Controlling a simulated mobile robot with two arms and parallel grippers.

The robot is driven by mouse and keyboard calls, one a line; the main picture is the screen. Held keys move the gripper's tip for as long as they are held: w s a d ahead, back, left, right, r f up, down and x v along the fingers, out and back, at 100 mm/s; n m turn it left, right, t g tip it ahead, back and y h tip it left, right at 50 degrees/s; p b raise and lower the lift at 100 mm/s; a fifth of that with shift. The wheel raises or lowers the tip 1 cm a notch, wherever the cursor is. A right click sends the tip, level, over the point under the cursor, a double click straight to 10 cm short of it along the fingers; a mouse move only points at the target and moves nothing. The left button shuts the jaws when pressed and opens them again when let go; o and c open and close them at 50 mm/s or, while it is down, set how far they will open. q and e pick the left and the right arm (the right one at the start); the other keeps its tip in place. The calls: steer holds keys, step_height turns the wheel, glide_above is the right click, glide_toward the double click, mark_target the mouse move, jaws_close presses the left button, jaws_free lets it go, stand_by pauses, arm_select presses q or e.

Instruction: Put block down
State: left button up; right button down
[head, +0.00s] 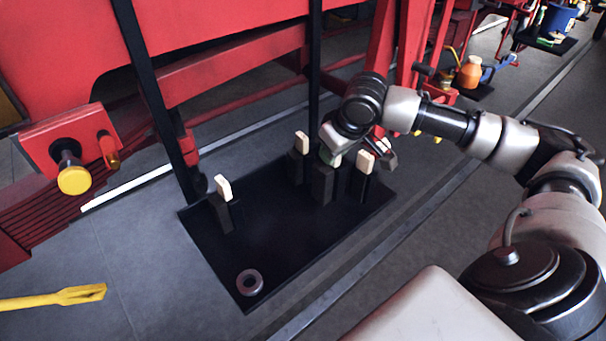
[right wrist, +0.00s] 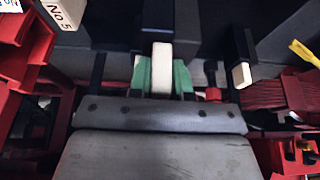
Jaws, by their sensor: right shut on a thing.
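My right gripper (head: 334,158) is at the far right part of a black tray or mat (head: 285,235), low among dark blocks with cream ends. In the right wrist view its green-padded fingers (right wrist: 164,78) are shut on a cream-faced block (right wrist: 162,62). In the head view my wrist hides most of that block. Other cream-topped dark blocks stand at the left (head: 222,188), behind the gripper (head: 302,142) and to its right (head: 366,161). In the right wrist view one block end (right wrist: 65,13) reads "No 5". Whether the held block touches the mat cannot be told. My left gripper is not in view.
A grey ring (head: 250,282) lies at the mat's near corner. The mat's middle is bare. Red machinery (head: 230,70) with dark uprights stands close behind. A yellow tool (head: 55,298) lies at the left. An orange bottle (head: 469,72) stands at the back right.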

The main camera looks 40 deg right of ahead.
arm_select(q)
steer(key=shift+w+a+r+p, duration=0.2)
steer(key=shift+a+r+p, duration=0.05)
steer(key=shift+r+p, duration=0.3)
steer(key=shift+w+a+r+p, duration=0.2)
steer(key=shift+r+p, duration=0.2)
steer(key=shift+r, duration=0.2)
arm_select(e)
steer(key=w+a+f, duration=0.4)
steer(key=f, duration=0.3)
steer(key=shift+a+f, duration=0.15)
steer(key=shift+a, duration=0.2)
steer(key=c, duration=1.5)
jaws_free()
steer(key=shift+f, duration=0.15)
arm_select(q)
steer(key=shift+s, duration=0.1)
arm_select(e)
steer(key=o, duration=0.4)
steer(key=shift+s, duration=0.1)
steer(key=shift+o, duration=0.2)
